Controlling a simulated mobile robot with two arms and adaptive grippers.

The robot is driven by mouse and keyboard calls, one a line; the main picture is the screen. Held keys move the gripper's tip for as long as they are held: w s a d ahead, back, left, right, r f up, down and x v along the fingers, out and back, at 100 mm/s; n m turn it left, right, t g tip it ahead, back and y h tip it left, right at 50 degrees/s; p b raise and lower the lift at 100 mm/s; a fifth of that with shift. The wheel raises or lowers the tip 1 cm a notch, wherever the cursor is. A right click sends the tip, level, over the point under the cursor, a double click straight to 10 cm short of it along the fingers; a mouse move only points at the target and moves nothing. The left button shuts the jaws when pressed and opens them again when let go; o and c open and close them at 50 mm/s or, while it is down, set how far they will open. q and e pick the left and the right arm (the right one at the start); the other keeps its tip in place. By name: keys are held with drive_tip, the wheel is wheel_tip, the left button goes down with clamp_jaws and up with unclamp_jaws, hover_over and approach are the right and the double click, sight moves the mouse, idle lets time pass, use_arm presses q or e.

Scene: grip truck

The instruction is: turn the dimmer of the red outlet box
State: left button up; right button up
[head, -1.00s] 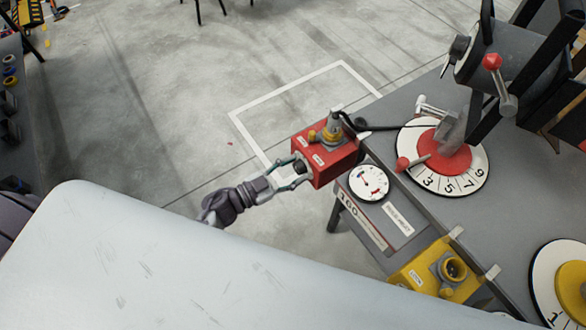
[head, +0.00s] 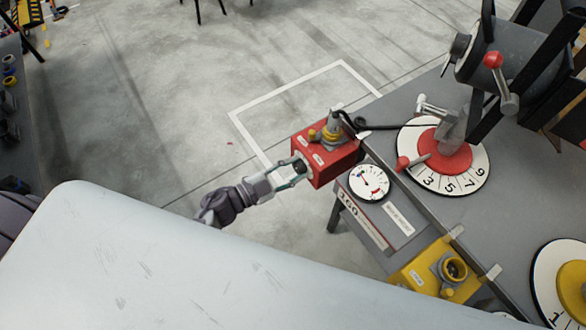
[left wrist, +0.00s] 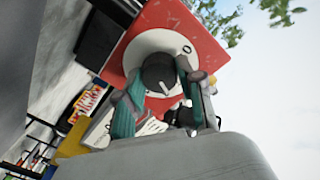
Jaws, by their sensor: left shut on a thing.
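The red outlet box (head: 333,167) sits at the near left edge of the grey workbench, with a cable plug (head: 333,123) in its top. Its dimmer is a dark round knob on the side facing my left arm; the knob (left wrist: 158,74) shows on a white dial plate (left wrist: 180,46) in the left wrist view. My left gripper (head: 291,173) reaches in from the left and is shut on the knob, with a finger on either side. The fingers hide part of the dial's lower markings. My right gripper is not in view.
A yellow outlet box (head: 436,272) is at lower right. A red-and-white numbered dial (head: 474,175) and a black cable (head: 395,127) lie to the right. Open floor is left of the bench.

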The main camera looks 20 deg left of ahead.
use_arm(q)
drive_tip(key=shift+m+b, duration=0.35)
drive_tip(key=shift+m, duration=1.45)
drive_tip(key=o, duration=1.1)
drive_tip(key=shift+o, duration=0.2)
drive_tip(key=v, duration=1.2)
drive_tip(key=shift+d, duration=0.1)
